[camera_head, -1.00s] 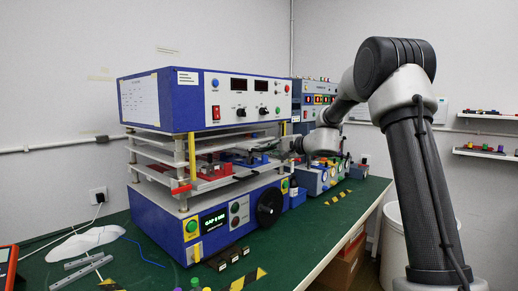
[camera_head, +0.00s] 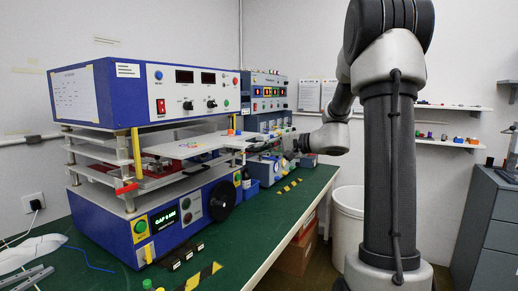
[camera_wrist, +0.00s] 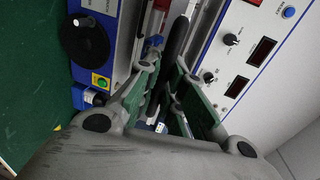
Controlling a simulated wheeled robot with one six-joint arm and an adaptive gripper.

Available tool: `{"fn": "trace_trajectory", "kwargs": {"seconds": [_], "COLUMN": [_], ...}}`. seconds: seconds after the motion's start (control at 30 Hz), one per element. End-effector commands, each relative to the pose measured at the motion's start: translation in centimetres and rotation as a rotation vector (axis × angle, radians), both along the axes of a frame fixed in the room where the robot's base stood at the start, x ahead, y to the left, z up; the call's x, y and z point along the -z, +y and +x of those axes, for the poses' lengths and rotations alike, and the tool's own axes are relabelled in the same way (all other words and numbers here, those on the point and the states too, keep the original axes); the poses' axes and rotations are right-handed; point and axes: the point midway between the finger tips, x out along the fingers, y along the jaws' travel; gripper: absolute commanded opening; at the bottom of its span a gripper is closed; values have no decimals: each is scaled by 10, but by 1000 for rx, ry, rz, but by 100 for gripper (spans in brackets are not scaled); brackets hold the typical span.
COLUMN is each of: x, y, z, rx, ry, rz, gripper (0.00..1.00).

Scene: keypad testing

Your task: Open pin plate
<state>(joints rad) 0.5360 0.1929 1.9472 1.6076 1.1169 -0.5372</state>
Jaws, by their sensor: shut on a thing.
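The blue and white test machine (camera_head: 112,85) stands on the green bench in the head view. A pale pin plate (camera_head: 217,142) lies roughly level and juts out of the machine's gap on the right. Its front edge reaches toward my gripper (camera_head: 288,154), which is small and partly hidden in this view. In the wrist view, my gripper (camera_wrist: 167,66) has green-padded fingers on either side of a dark bar-like handle (camera_wrist: 176,42) and is shut on it. The exact contact is hard to see.
A black hand wheel (camera_head: 222,199) and a green button (camera_head: 140,226) are on the machine's lower front. A second blue instrument (camera_head: 268,95) stands behind. A white bin (camera_head: 347,215) stands beside the bench. Bare bench lies along the front right.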

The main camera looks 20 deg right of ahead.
Motion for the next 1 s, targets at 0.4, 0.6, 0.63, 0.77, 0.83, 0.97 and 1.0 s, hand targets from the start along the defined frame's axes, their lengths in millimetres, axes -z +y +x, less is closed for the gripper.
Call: {"fn": "trace_trajectory", "kwargs": {"seconds": [0.4,0.6,0.63,0.77,0.83,0.97,1.0], "x": [1,0,0,-1,-3,-8,-10], "y": [0,0,0,-3,-7,-22,-28], "z": [0,0,0,-3,-9,-29,-36], "rx": [0,0,0,1,2,5,5], "ry": [1,1,1,1,0,-1,-1], "rz": [-1,-1,-1,-1,0,-1,-1], "gripper": [33,33,33,33,33,33,33]}}
